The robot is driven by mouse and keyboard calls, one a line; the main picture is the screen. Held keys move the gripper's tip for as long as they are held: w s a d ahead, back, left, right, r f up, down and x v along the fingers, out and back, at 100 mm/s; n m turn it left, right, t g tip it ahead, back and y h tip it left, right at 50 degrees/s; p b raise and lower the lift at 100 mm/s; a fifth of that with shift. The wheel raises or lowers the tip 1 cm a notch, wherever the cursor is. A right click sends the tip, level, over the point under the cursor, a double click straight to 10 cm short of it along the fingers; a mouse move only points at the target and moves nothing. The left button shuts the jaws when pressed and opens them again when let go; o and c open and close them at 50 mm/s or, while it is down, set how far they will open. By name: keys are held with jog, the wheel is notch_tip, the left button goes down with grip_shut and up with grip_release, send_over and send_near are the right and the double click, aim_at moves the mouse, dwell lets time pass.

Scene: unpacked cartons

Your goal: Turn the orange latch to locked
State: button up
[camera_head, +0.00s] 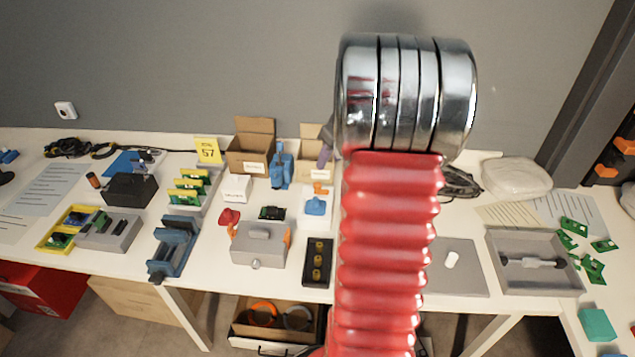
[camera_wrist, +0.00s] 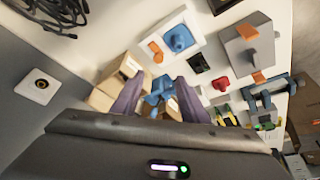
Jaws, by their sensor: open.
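A white plate (camera_head: 303,219) on the table carries an orange latch-like piece (camera_head: 321,188) and a blue knob (camera_head: 316,206). In the wrist view the orange piece (camera_wrist: 157,52) sits beside the blue knob (camera_wrist: 180,38), beyond my fingertips and apart from them. A grey case (camera_head: 258,244) to its left also has orange side pieces (camera_head: 288,237). I cannot tell which orange piece is the latch, or its setting. My gripper (camera_wrist: 160,97) is open, its two purple fingers apart with cartons and a blue object behind them. In the head view my arm hides most of it.
Open cartons (camera_head: 250,148) and a blue upright tool (camera_head: 282,168) stand at the back. A black tray (camera_head: 317,263) lies right of the grey case. A grey tray (camera_head: 534,288) is at the right. The table's front edge is close to the case.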

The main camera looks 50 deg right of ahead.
aim_at(318, 185)
jog(key=shift+d, duration=0.25)
jog(key=shift+f, duration=0.1)
jog(key=x, duration=1.3)
jog(key=shift+w+f, duration=0.15)
jog(key=shift+f, duration=0.2)
